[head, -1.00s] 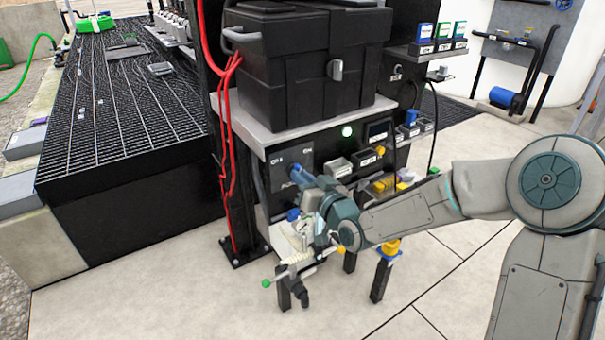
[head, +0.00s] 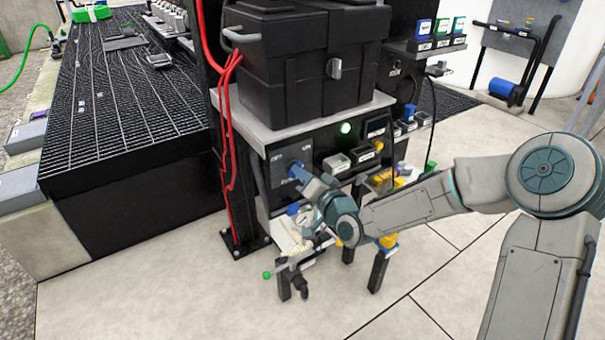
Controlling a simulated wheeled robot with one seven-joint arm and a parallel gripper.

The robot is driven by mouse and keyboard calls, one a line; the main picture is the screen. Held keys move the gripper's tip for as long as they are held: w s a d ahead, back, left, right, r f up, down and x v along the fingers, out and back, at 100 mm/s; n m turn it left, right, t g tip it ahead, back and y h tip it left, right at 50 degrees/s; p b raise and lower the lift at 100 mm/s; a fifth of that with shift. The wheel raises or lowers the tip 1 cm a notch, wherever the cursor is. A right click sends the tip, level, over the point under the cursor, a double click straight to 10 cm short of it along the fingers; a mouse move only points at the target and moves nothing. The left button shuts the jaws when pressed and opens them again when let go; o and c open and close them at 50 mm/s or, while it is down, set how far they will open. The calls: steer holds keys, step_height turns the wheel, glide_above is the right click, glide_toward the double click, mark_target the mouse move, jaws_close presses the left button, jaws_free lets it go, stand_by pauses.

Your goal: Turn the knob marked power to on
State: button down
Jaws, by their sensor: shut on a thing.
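The blue knob (head: 295,167) sits on a dark grey plate (head: 280,158) on the front of the black panel, under the grey shelf. Small white marks show on the plate at its upper corners and below the knob, too small to read for certain. My gripper (head: 303,174) reaches up to the knob from the lower right and is shut on it. The fingers partly cover the knob, so which mark it points at cannot be told.
A green lamp (head: 346,128) is lit right of the plate. White-labelled switches (head: 336,163) sit beside it. A black case (head: 300,65) stands on the shelf above. Red cables (head: 229,130) hang on the left post. Valves with coloured handles (head: 298,262) stand below my wrist.

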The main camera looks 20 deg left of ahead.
steer(key=shift+f, duration=0.1)
steer(key=c, duration=1.4)
jaws_free()
steer(key=shift+c, duration=0.2)
steer(key=p+v, duration=0.3)
steer(key=v, duration=1)
steer(key=shift+s+d, duration=0.25)
steer(key=shift+s, duration=0.05)
